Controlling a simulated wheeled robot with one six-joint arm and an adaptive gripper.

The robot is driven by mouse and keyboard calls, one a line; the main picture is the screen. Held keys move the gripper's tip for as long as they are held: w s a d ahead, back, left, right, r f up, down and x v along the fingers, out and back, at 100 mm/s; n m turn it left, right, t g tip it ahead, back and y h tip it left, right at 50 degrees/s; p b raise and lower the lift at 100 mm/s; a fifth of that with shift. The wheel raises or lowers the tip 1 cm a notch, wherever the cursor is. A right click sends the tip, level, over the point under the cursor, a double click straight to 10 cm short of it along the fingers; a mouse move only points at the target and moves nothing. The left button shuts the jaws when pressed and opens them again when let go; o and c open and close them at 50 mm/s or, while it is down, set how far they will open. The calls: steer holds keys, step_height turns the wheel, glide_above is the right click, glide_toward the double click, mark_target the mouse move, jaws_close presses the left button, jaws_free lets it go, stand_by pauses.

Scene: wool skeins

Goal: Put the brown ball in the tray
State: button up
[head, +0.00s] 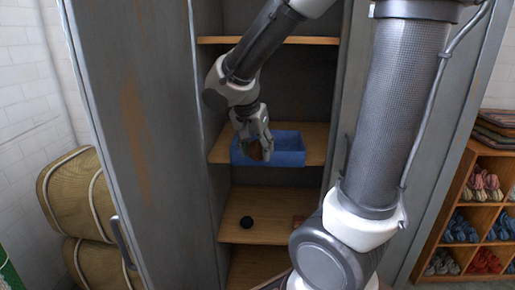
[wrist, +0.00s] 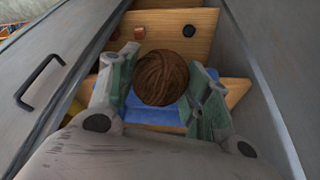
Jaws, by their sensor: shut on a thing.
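The brown ball (wrist: 161,78) is a wound ball of yarn, held between the two fingers of my gripper (wrist: 160,88) in the wrist view. In the head view my gripper (head: 258,150) is at the middle shelf of the cabinet, and the brown ball (head: 254,151) shows partly behind its fingers. The blue tray (head: 290,158) stands on that shelf. The ball is in front of or over the tray's left part; I cannot tell whether it touches the tray. In the wrist view the blue tray (wrist: 150,114) shows below the ball, partly hidden by it and the fingers.
A black ball (head: 246,222) lies on the lower shelf (head: 270,236), with a reddish-brown thing (head: 299,220) at its right. The cabinet's open door (head: 135,130) stands at the left.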

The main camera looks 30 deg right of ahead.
steer(key=w+d+f, duration=0.1)
steer(key=w+d, duration=0.1)
steer(key=w, duration=0.3)
steer(key=w+d, duration=0.3)
steer(key=w, duration=0.2)
steer(key=w+d+f, duration=0.1)
steer(key=w+d, duration=0.1)
steer(key=w, duration=0.4)
steer(key=shift+d+f, duration=0.25)
steer(key=shift+f, duration=2.2)
steer(key=shift+f, duration=0.15)
steer(key=o, duration=0.7)
